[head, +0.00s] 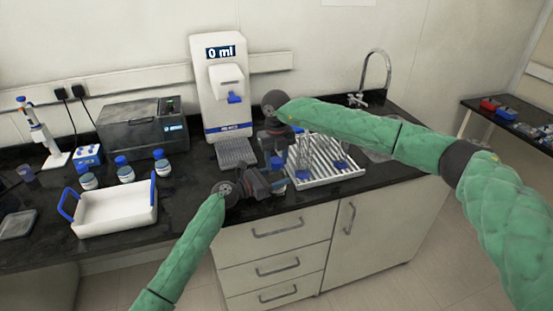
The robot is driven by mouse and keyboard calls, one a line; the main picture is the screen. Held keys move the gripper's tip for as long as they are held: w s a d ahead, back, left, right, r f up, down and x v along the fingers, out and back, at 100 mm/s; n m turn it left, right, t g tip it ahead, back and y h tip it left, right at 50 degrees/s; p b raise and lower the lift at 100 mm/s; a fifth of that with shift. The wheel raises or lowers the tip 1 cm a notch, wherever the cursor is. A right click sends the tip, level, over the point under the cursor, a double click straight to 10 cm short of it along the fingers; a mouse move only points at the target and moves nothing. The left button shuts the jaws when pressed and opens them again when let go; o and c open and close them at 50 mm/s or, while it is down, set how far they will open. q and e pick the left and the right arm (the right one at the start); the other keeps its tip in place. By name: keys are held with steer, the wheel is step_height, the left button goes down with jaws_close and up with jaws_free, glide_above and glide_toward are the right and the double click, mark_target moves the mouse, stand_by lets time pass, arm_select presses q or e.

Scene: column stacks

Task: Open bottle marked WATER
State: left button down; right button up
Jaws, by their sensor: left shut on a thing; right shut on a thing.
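My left gripper (278,183) is low over the front of the black counter, shut on a small bottle that its fingers mostly hide. My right gripper (276,152) is just above it, pointing down and shut on a small blue part (277,162) that looks like a cap. I cannot tell whether the cap is still joined to the bottle. No WATER marking is readable. Several blue-capped bottles stand at the left: one left (88,178), one middle (125,171), one right (162,165).
A white tray with blue handles (117,219) sits at the front left. A dispenser reading 0 ml (221,95) stands behind my grippers. A metal rack (345,172) with glassware is close at the right, before the sink tap (377,56). A grey machine (130,129) stands at the back left.

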mark_target(277, 160)
steer(key=n, duration=0.8)
steer(key=shift+n, duration=0.4)
steer(key=shift+w+d, duration=0.1)
steer(key=shift+r, duration=0.2)
steer(key=shift+r, duration=0.75)
steer(key=shift+r, duration=0.2)
steer(key=shift+r, duration=2)
arm_select(q)
steer(key=shift+c, duration=1.4)
jaws_free()
steer(key=shift+a, duration=0.1)
arm_select(e)
steer(key=shift+f, duration=0.1)
